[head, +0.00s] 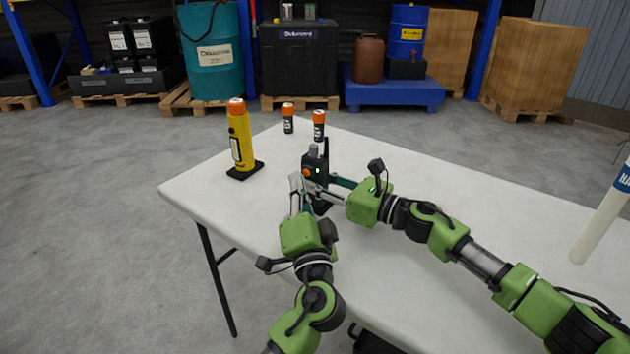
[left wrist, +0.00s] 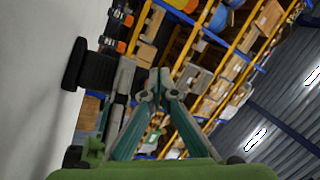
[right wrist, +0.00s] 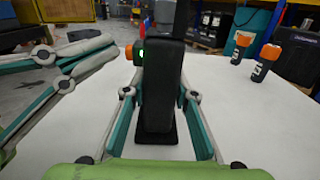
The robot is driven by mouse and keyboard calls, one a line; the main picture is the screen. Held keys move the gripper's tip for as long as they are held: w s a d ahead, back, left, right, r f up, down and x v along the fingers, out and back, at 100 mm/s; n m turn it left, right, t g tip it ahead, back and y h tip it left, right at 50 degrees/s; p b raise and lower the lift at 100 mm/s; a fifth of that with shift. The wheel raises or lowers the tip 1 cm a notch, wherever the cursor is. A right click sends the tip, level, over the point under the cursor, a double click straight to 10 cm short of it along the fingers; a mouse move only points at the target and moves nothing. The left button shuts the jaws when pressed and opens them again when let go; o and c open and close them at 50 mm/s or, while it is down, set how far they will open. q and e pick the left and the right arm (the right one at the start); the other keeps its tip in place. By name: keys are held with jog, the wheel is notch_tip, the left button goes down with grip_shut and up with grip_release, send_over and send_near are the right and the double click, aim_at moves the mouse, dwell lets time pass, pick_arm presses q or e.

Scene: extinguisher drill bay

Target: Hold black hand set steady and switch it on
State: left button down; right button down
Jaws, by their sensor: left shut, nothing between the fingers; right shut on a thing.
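The black hand set (head: 322,163) stands upright on the white table, with an orange knob (head: 306,173) and a lit green light on its side. My right gripper (head: 328,187) is shut around its body. In the right wrist view the hand set (right wrist: 163,85) sits between the fingers, above its black foot. My left gripper (head: 295,181) is shut and empty, close beside the hand set on the knob side. In the right wrist view its fingertips (right wrist: 110,38) appear a small gap from the orange knob (right wrist: 129,52). The left wrist view shows the shut fingertips (left wrist: 160,76).
A yellow device with an orange top (head: 241,142) stands on a black foot at the table's left. Two black bottles with orange caps (head: 288,122) (head: 319,130) stand behind the hand set. A white tube (head: 603,218) is at the far right. The table's right middle is clear.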

pick_arm(q)
jog(key=shift+a, duration=0.1)
jog(key=s+a, duration=0.2)
jog(key=s, duration=0.1)
jog(key=s+a, duration=0.1)
jog(key=s, duration=0.1)
jog(key=shift+a, duration=0.1)
pick_arm(e)
jog(key=c, duration=1.6)
grip_release()
